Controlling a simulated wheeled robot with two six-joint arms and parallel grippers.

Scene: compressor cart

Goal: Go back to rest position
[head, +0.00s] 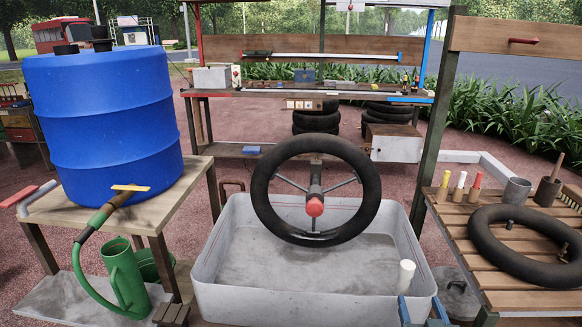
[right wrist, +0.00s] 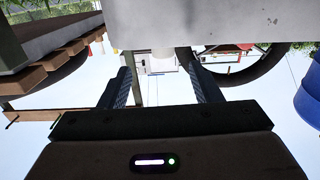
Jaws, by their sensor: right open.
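My right gripper (head: 421,312) shows at the bottom edge of the head view, by the front right corner of the grey tub (head: 207,262). Its two blue-edged fingers are apart, with nothing seen between them. In the right wrist view, which is upside down, the open fingers of the right gripper (right wrist: 165,88) point toward the pale tub wall (right wrist: 220,22). A white cylinder (head: 406,273) stands at the tub's front right, just beyond the gripper. My left gripper is not in view.
A black tyre (head: 265,200) is held upright over the tub. A slatted bench (head: 470,240) with a black inner tube (head: 485,235) is close on the right.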

